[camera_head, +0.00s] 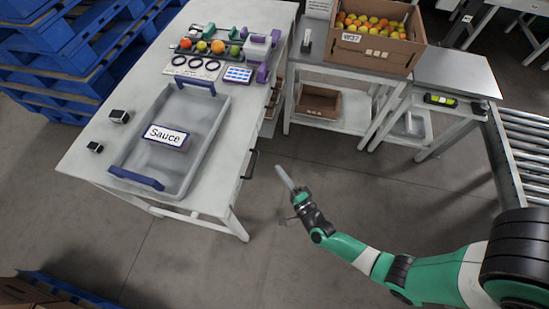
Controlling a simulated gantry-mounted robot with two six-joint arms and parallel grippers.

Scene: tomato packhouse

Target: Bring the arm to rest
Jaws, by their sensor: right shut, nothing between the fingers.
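My right arm comes in from the lower right, green and white with black joints. Its gripper (285,179) is shut and empty. It hangs over the open floor, to the right of the white table (231,152) and apart from it. My left gripper and arm do not show in the head view.
On the white table lie a grey tray (206,135) with a "Sauce" label (167,136), two small dark blocks and several tomatoes at the back. A cardboard box (372,56) of tomatoes stands on a grey bench. A roller conveyor (526,150) is at right. Blue pallets (60,45) stand at left.

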